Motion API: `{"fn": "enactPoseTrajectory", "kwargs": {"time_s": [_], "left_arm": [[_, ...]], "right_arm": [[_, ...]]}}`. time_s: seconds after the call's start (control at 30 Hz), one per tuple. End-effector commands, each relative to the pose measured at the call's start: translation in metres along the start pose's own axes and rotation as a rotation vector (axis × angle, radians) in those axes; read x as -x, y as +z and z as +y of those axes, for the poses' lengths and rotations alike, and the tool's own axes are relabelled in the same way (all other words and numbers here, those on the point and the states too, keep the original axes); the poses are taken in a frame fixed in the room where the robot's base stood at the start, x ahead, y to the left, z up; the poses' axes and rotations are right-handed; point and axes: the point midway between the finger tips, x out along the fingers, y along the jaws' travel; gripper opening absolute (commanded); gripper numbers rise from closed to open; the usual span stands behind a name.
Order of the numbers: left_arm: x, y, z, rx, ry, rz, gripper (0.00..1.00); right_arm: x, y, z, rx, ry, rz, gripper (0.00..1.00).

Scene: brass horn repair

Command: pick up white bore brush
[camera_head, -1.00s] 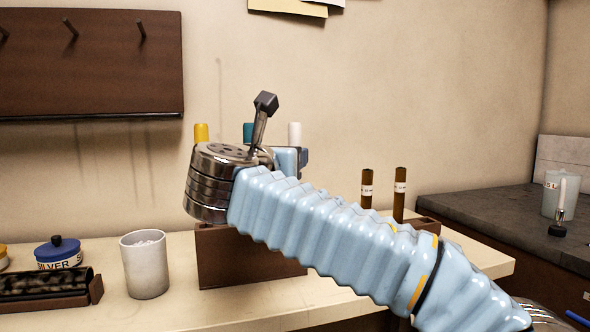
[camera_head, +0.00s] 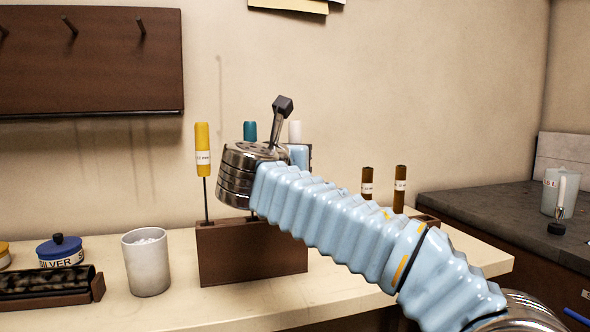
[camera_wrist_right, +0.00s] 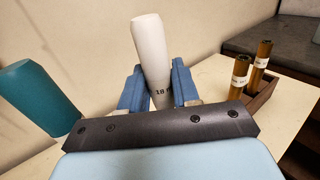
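The white bore brush's handle (camera_head: 295,132) stands upright behind my right wrist in the head view; its lower part is hidden. In the right wrist view the white handle (camera_wrist_right: 152,50), with a dark number label, rises between the two blue fingers of my right gripper (camera_wrist_right: 160,88). The fingers stand on either side of it and look open; whether either touches the handle is not clear. In the head view my right gripper is mostly hidden behind its wrist, with some light blue (camera_head: 299,154) showing below the white handle. My left gripper is not in view.
A brown rack (camera_head: 250,262) holds the yellow brush (camera_head: 203,150) and the teal brush (camera_head: 250,130), which is close left of my gripper. Two brown tubes (camera_head: 400,185) stand to the right. A grey cup (camera_head: 147,265) and a blue-lidded tin (camera_head: 59,250) are left on the bench.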

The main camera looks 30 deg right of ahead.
Motion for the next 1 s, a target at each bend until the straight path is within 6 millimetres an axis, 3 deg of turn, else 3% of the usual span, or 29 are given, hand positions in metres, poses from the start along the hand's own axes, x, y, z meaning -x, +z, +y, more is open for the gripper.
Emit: {"fn": "enactPoseTrajectory", "kwargs": {"time_s": [0.07,0.47,0.67,0.9,1.0], "left_arm": [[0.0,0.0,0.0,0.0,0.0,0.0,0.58],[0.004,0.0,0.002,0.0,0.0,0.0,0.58],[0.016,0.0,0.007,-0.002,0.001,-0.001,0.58],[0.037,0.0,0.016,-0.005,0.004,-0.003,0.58],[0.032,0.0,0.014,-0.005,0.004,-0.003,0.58]], "right_arm": [[0.0,0.0,0.0,0.0,0.0,0.0,0.0],[0.0,0.01,0.0,-0.001,0.0,0.0,0.0],[0.0,0.043,0.0,-0.002,0.0,-0.001,0.0],[0.0,0.097,0.0,-0.003,-0.001,-0.001,0.0],[0.0,0.105,0.001,-0.003,-0.002,0.0,0.0]]}}
